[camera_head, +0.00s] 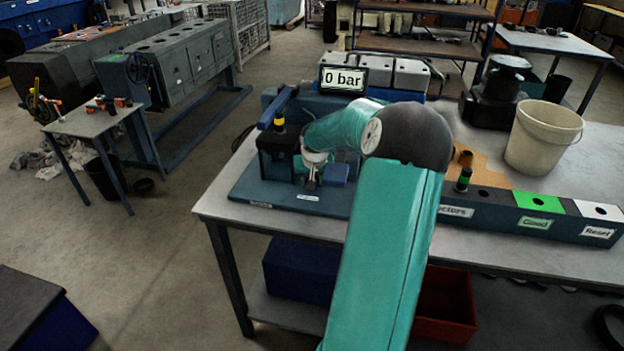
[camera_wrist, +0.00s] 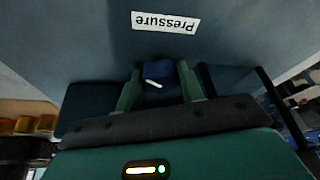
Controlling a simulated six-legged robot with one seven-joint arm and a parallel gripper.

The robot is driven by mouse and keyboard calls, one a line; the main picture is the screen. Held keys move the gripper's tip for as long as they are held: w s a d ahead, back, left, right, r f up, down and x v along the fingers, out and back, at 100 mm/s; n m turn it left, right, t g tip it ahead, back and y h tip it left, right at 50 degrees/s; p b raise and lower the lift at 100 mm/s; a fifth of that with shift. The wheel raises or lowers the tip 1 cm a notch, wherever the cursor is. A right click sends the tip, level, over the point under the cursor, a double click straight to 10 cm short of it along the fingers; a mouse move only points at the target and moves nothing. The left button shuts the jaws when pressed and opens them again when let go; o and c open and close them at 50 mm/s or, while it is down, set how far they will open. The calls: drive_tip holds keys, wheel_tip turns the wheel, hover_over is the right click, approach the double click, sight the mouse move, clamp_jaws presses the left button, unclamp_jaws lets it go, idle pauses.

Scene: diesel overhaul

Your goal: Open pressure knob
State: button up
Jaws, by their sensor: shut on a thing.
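The pressure knob (camera_wrist: 158,70) is a small dark blue block with a white mark, between my fingers in the wrist view. My gripper (camera_wrist: 159,80) is shut on it, one green finger on each side. A white "Pressure" label (camera_wrist: 166,22) lies just beyond it and reads upside down. In the head view my gripper (camera_head: 312,184) points down at the blue base plate (camera_head: 250,187) of the test stand, and the knob cannot be made out clearly there. The display (camera_head: 343,79) at the back of the stand reads "0 bar".
A dark block holding a yellow-and-black injector (camera_head: 279,123) stands left of my gripper, with a blue lever (camera_head: 276,107) above. On the right are a labelled rack (camera_head: 490,212) with another injector (camera_head: 463,179), and a white bucket (camera_head: 543,138). The table's front edge is near.

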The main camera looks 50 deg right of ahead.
drive_tip(key=shift+n+t+y, duration=0.3)
drive_tip(key=shift+n, duration=0.9)
drive_tip(key=o, duration=1)
drive_tip(key=shift+m, duration=0.3)
